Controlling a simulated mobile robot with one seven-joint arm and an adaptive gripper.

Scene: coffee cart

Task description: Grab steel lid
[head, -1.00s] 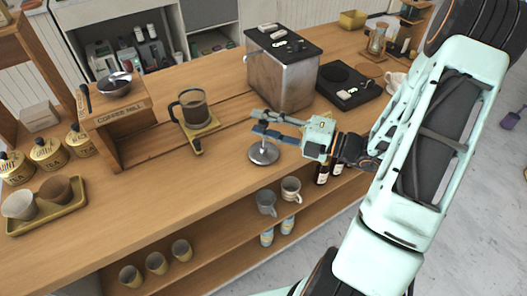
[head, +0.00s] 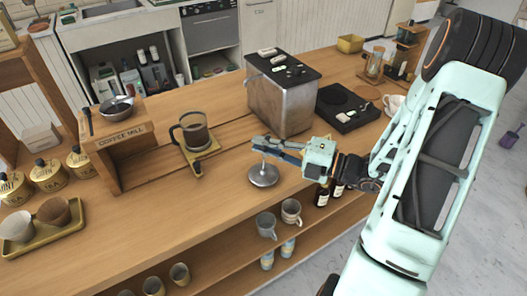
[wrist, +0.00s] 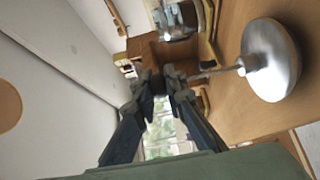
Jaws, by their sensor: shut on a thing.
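The steel lid (head: 263,177) is a shiny round disc with a thin upright stem, near the front edge of the wooden counter in the head view. In the wrist view the lid (wrist: 273,62) is at the right, with its stem reaching toward the fingers. My gripper (head: 262,146) comes in from the right above the lid and is shut on the top of its stem. The fingertips also show in the wrist view (wrist: 163,82). I cannot tell whether the lid's disc touches the counter.
A steel machine (head: 282,100) stands behind my gripper, with a black scale (head: 347,108) to its right. A coffee pot (head: 194,131) is to the left. Mugs (head: 266,225) and bottles (head: 322,195) stand on the shelf below. The counter front left of the lid is clear.

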